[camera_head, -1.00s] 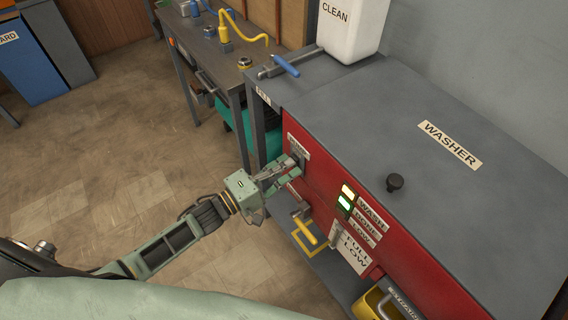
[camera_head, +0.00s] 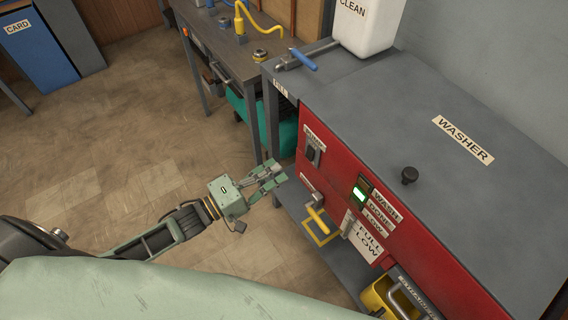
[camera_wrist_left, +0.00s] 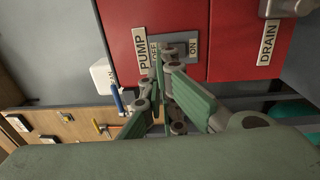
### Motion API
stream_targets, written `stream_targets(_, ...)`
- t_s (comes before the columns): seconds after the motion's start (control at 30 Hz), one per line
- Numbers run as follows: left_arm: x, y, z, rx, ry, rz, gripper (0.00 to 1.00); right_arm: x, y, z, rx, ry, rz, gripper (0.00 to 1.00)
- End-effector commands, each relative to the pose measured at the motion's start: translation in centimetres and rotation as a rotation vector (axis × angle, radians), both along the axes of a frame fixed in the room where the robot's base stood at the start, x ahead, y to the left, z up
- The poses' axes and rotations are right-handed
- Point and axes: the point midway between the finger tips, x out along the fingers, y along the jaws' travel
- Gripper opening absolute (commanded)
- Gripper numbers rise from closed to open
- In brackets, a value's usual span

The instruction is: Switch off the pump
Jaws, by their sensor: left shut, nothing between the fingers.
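The pump switch (camera_head: 313,154) is a dark switch on the washer's red front panel, under a white label. In the left wrist view the PUMP label (camera_wrist_left: 141,52) reads clearly, with OFF and ON plates beside it. My fingers hide most of the switch there, so I cannot tell its position. My left gripper (camera_head: 277,173) is shut and empty, in front of the panel, lower left of the switch and apart from it in the head view. Its fingers also show in the left wrist view (camera_wrist_left: 172,58). My right gripper is not in view.
The washer top (camera_head: 400,115) carries a black knob (camera_head: 409,175). A yellow-handled valve (camera_head: 318,219) sticks out below the switch.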

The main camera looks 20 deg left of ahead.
Motion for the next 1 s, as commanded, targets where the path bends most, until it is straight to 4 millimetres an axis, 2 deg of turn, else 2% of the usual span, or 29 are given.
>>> stream_targets(0.1, -1.7, 1.3, 0.1, 0.003, 0.002, -0.001, 0.0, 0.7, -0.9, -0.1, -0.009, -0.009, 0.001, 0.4)
stream_targets(0.3, -3.1, 2.5, 0.5, 0.002, 0.0, 0.0, 0.0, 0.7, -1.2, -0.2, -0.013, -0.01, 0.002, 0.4)
stream_targets(0.9, -3.3, 2.6, 0.5, 0.001, -0.001, 0.0, 0.0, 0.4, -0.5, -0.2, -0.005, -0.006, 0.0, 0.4)
stream_targets(1.0, -3.1, 2.9, -0.2, 0.024, 0.002, 0.016, 0.0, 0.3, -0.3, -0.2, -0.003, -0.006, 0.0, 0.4)
